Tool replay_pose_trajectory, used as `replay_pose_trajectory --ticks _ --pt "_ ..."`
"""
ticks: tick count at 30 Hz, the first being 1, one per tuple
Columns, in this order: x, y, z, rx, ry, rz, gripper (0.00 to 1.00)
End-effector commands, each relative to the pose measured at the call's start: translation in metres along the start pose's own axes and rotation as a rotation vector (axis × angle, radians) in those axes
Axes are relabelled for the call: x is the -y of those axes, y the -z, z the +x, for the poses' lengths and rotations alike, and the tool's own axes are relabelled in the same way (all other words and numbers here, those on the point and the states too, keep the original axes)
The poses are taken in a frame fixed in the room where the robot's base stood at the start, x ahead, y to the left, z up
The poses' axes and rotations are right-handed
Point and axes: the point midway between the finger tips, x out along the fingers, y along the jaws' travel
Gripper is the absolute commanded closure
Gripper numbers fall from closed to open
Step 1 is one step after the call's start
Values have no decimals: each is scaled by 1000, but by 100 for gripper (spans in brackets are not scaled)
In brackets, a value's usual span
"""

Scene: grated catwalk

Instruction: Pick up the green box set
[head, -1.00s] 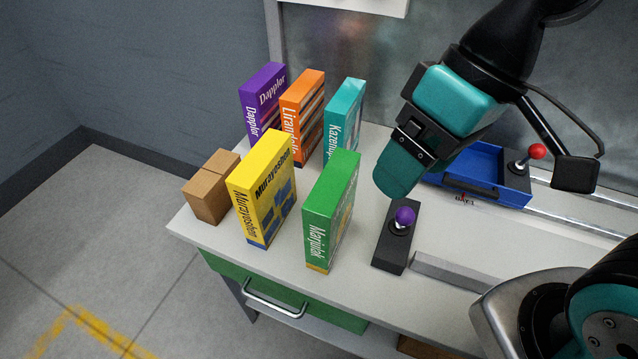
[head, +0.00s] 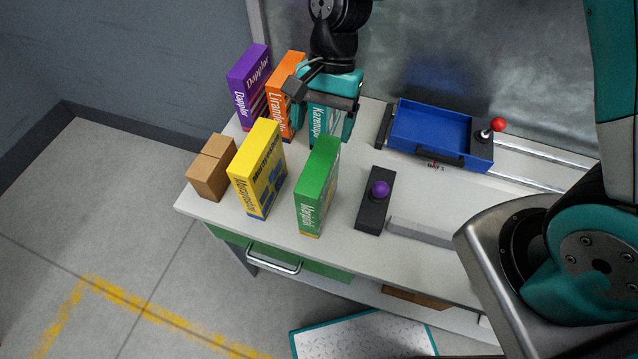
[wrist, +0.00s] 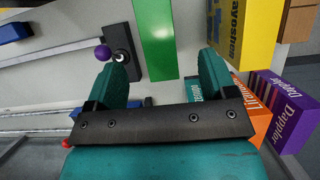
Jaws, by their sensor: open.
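The green box (head: 317,188) stands upright near the front edge of the white table, right of the yellow box (head: 257,170). In the wrist view the green box (wrist: 154,40) lies beyond the fingertips, in line with the space between the fingers. My gripper (head: 326,122) is open and empty, behind the green box and apart from it. In the head view it overlaps the teal box (head: 318,127), partly hiding it.
Purple (head: 246,90) and orange (head: 284,88) boxes stand behind. A brown carton (head: 210,170) sits at the left edge. A purple-knobbed stick on a black base (head: 373,208) stands right of the green box, with a blue tray (head: 430,125) farther back.

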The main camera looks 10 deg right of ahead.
Motion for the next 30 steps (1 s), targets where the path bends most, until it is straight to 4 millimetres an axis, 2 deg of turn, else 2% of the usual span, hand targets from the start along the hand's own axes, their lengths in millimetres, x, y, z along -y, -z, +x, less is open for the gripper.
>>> replay_pose_trajectory --ticks 3,6,14,21,24,30 --pt "-1 -2 24 4 -5 0 22" --pt "-1 -1 39 3 -4 -1 22" --pt "-2 -1 58 3 -4 0 22" --pt "-5 -1 92 3 -4 -2 22" --pt "-5 0 100 1 -1 -2 22" --pt "-4 0 102 -1 1 -2 22"
